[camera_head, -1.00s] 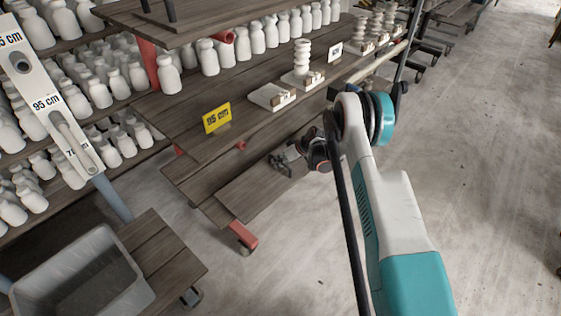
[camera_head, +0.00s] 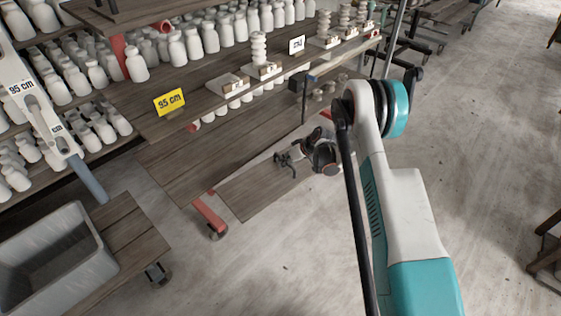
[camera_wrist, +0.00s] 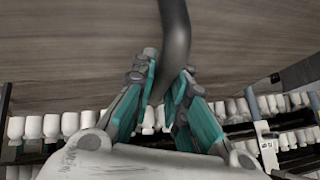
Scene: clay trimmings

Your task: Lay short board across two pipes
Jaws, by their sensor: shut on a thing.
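My gripper (camera_head: 292,158) is shut on a dark curved handle (camera_wrist: 176,40), which shows between the fingertips in the wrist view. A short brown board (camera_head: 262,186) hangs below the gripper in the head view, beside the rack's lower shelf. A wide wood surface (camera_wrist: 80,50), which looks like this board, fills the top of the wrist view. A red pipe (camera_head: 208,213) sticks out low at the rack's near end, left of the board. Another red part (camera_head: 327,115) shows behind the gripper; I cannot tell whether it is the second pipe. The board's far edge is partly hidden by my gripper.
White bottles (camera_head: 135,65) fill the shelves behind. A grey bin (camera_head: 60,250) stands on a low wooden cart (camera_head: 135,240) at left. The concrete floor (camera_head: 470,190) at right is mostly open.

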